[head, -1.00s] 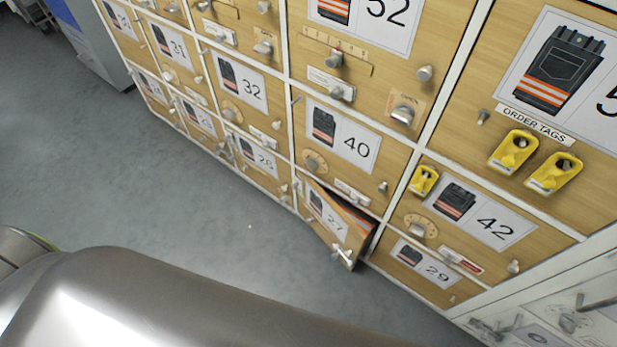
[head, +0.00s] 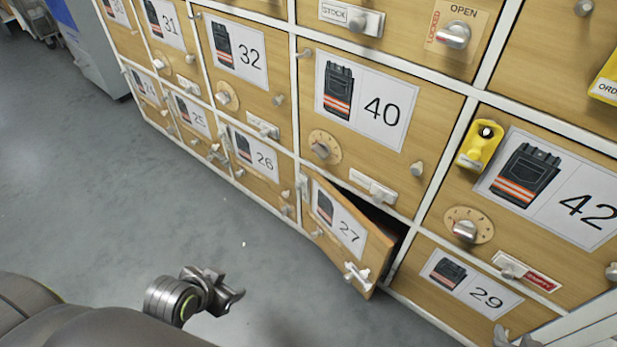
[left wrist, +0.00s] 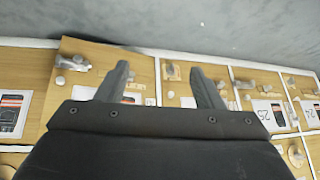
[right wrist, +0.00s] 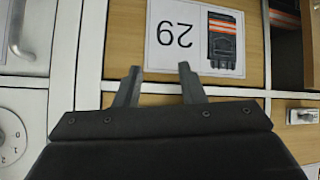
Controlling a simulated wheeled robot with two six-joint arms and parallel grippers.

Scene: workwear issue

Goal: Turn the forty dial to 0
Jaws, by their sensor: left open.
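The forty dial (head: 323,147) is a grey knob on a round tan plate, low on the left of the wooden door marked 40 (head: 385,110). Its small scale marks are too fine to read. My left gripper (head: 228,296) is over the floor, lower left of the dial and well apart from it. It is open and empty in the left wrist view (left wrist: 160,85). My right gripper (head: 515,340) shows only its tips at the bottom edge, below door 29. In the right wrist view (right wrist: 159,84) its fingers are apart with nothing between them.
Door 27 (head: 340,225) stands ajar below door 40, jutting outward. A slide latch (head: 372,188) sits right of the dial. The grey floor (head: 110,210) at left is clear.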

